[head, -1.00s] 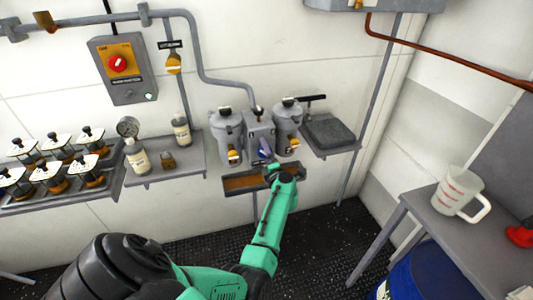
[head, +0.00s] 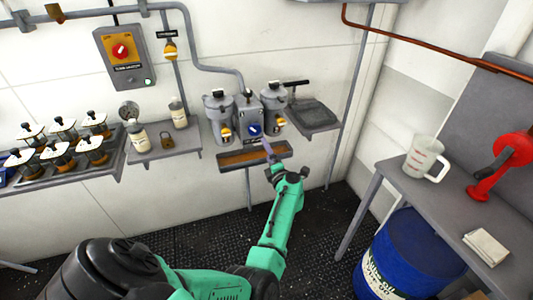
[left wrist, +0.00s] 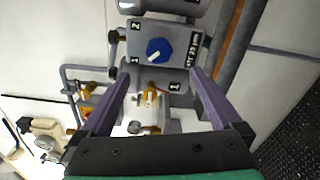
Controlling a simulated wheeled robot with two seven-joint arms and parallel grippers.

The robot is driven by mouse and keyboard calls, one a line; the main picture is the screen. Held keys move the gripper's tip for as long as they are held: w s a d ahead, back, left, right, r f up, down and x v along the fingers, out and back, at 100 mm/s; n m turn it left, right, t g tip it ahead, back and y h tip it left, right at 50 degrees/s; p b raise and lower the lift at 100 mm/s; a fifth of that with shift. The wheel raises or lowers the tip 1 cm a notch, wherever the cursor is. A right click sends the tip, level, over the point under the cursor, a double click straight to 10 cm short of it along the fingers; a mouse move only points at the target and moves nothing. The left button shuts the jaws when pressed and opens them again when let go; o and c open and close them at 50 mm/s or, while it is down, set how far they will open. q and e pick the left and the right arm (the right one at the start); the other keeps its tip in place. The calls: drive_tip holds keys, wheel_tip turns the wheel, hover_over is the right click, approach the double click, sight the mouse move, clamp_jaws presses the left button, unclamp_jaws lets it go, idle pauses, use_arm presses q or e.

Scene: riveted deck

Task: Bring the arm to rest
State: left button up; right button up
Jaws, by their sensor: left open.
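My left arm reaches up the head view from the bottom. Its left gripper (head: 267,152) is open and empty, just below and in front of the grey selector box with the blue knob (head: 254,130). The gripper stands apart from the knob. In the left wrist view the two purple fingers (left wrist: 161,76) are spread wide, with the blue knob (left wrist: 159,50) beyond them on a grey plate marked 1 and 2. Nothing is between the fingers. My right gripper is not in view.
Two grey canisters (head: 219,118) flank the selector box, above a narrow tray (head: 283,153). A shelf (head: 185,150) holds bottles and a padlock. At right, a table (head: 385,185) bears a measuring jug (head: 422,158); a blue drum (head: 410,255) stands below. Floor around the arm is clear.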

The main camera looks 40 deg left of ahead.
use_arm(q)
drive_tip(key=s+d+f+m+t+h, duration=0.2)
drive_tip(key=d+f+m+h, duration=0.3)
drive_tip(key=f+m, duration=0.45)
drive_tip(key=s+d+f+m+t+h, duration=0.25)
drive_tip(key=d+f+m+h, duration=0.25)
drive_tip(key=f+m, duration=0.4)
drive_tip(key=s+d+f+m+g+h, duration=0.2)
drive_tip(key=s+f+m, duration=0.1)
drive_tip(key=s+f, duration=0.25)
drive_tip(key=s+d+f+m+g+h, duration=0.2)
drive_tip(key=s+d+f, duration=0.1)
drive_tip(key=s+f, duration=0.3)
drive_tip(key=s+f+m+g, duration=0.3)
drive_tip(key=s+f, duration=0.2)
drive_tip(key=s, duration=0.5)
drive_tip(key=s+a+f+m+g, duration=0.1)
drive_tip(key=s+f+m+g, duration=0.2)
drive_tip(key=s, duration=0.8)
drive_tip(key=s+f+m+g, duration=0.4)
drive_tip(key=s+f, duration=0.2)
drive_tip(key=s, duration=0.5)
drive_tip(key=shift+a+f+h, duration=0.3)
drive_tip(key=shift+f+h, duration=0.05)
drive_tip(key=shift+h, duration=0.05)
drive_tip(key=shift+s+m, duration=0.1)
drive_tip(key=shift+m, duration=0.15)
